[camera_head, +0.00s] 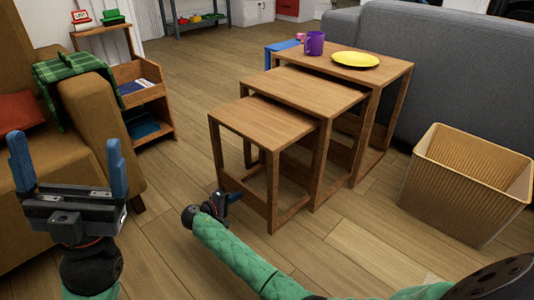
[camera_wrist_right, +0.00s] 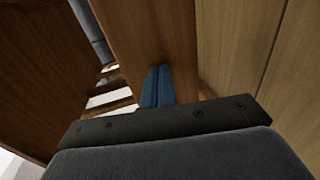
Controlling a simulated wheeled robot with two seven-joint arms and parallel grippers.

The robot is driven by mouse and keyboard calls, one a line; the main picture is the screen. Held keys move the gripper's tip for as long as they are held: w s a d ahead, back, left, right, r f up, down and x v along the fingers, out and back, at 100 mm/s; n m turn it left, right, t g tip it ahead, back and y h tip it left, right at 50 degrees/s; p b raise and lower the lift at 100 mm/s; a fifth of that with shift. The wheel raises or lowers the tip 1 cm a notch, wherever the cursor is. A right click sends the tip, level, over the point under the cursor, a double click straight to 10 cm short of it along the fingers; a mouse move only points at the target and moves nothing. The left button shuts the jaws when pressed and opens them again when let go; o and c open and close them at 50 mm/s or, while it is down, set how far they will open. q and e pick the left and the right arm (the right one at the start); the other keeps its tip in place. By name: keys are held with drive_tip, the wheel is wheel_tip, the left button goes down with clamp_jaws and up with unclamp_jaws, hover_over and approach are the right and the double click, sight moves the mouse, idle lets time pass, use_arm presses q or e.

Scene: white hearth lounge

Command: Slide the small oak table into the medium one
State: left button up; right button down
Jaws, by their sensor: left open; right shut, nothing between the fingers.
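The small oak table (camera_head: 262,124) stands at the front of three nested tables. Its back edge is tucked a little under the top of the medium oak table (camera_head: 312,91), and most of its top sticks out in front. My right gripper (camera_head: 233,197) is shut and empty, low at the small table's near side, by its lower rail. In the right wrist view its blue fingers (camera_wrist_right: 157,87) are together against or just before a wooden face; I cannot tell whether they touch. My left gripper (camera_head: 67,165) is open and empty, raised at the left, away from the tables.
A ribbed tan bin (camera_head: 462,190) and grey sofa (camera_head: 440,75) stand right. A brown armchair (camera_head: 105,140) is left. The floor before the tables is clear.

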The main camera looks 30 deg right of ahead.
sight(245, 190)
drive_tip(key=shift+r+p+x, duration=0.25)
drive_tip(key=shift+p+x, duration=0.05)
drive_tip(key=shift+x, duration=0.85)
drive_tip(key=shift+r+p+x, duration=0.2)
drive_tip(key=shift+p+x, duration=0.1)
drive_tip(key=shift+x, duration=0.9)
drive_tip(key=shift+d, duration=0.1)
drive_tip(key=shift+r+p+x, duration=0.25)
drive_tip(key=shift+x, duration=0.95)
drive_tip(key=shift+r+p+x, duration=0.2)
drive_tip(key=shift+p+x, duration=0.05)
drive_tip(key=shift+x, duration=0.95)
drive_tip(key=shift+d, duration=0.2)
drive_tip(key=shift+r+x, duration=0.25)
drive_tip(key=shift+x, duration=0.95)
drive_tip(key=shift+r+x, duration=0.2)
drive_tip(key=shift+x, duration=1)
drive_tip(key=shift+w+d+p, duration=0.1)
drive_tip(key=shift+d+p, duration=0.05)
drive_tip(key=shift+p, duration=0.15)
